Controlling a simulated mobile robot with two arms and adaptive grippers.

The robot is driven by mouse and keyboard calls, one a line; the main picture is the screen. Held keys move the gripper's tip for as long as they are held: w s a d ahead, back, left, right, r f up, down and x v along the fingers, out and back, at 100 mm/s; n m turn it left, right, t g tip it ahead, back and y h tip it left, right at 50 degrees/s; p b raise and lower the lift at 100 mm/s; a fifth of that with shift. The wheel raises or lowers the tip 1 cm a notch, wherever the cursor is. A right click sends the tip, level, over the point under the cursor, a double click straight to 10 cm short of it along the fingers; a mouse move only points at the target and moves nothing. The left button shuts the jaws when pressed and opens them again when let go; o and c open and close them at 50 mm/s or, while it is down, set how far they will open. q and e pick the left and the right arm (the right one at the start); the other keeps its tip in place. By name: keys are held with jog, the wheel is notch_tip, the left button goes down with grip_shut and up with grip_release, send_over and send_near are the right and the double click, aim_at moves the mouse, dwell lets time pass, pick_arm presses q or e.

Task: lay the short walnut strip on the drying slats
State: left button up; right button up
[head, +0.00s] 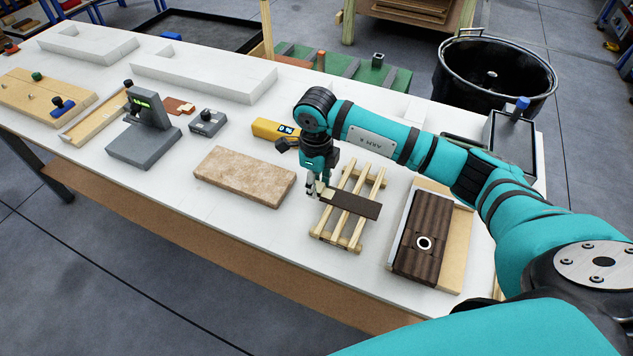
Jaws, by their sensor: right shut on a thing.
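The short walnut strip (355,204) is a flat dark brown piece. It lies across the drying slats (357,181), or just above them; I cannot tell whether it touches. The slats are a pale wooden rack of parallel bars on the white table. My right gripper (318,194) points down at the strip's left end and is shut on it. The fingertips are small and partly hidden in the view. My left gripper is not in view.
A tan slab (245,176) lies left of the slats. A dark wood block with a white ring (424,243) sits on a pale board to the right. A yellow meter (275,130) and a grey device (144,143) stand farther back. A black bin (493,75) is behind the table.

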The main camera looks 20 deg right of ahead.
jog(key=o, duration=0.9)
jog(key=shift+o, duration=0.2)
jog(key=shift+r, duration=0.1)
notch_tip(320, 180, up, 12)
